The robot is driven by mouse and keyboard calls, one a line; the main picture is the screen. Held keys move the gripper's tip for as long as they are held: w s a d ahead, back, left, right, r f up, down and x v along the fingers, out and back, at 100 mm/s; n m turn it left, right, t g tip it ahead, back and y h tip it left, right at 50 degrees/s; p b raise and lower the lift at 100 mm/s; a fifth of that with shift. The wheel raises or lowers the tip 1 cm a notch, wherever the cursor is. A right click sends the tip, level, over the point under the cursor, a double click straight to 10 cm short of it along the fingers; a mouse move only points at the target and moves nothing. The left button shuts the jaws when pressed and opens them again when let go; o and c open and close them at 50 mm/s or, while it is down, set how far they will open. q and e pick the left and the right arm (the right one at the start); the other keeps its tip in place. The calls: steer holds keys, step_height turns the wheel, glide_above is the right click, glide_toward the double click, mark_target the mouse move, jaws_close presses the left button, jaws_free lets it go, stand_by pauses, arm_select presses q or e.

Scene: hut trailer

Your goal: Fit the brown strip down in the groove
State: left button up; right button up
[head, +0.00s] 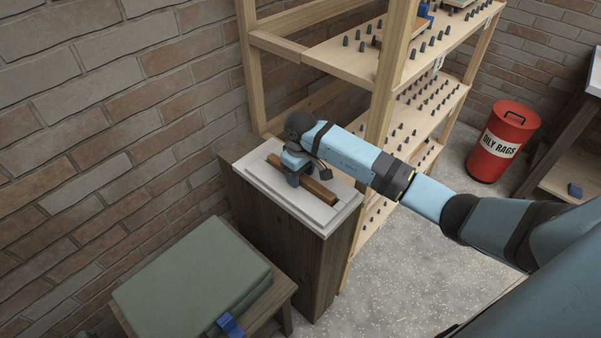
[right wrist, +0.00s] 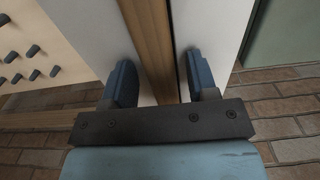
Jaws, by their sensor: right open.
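The brown strip (head: 321,191) lies lengthwise along the white grooved block (head: 284,196) on top of a dark wooden cabinet. My right gripper (head: 297,176) is over the strip's middle and hides part of it. In the right wrist view, the strip (right wrist: 150,40) runs between the two spread fingers (right wrist: 160,82), with a visible gap on either side. A dark band runs along the strip's right side; I cannot tell whether it is open groove or shadow. How deep the strip sits is unclear. My left gripper is not in view.
A wooden shelf with dark pegs (head: 345,55) stands close behind the cabinet (head: 275,235). A brick wall is to the left. A stool with a green folded item (head: 190,280) and a small blue thing (head: 230,325) is in front. A red bin (head: 502,140) stands far right.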

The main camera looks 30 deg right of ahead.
steer(key=shift+r, duration=0.3)
step_height(320, 180, up, 12)
steer(key=b, duration=0.1)
steer(key=shift+f, duration=0.15)
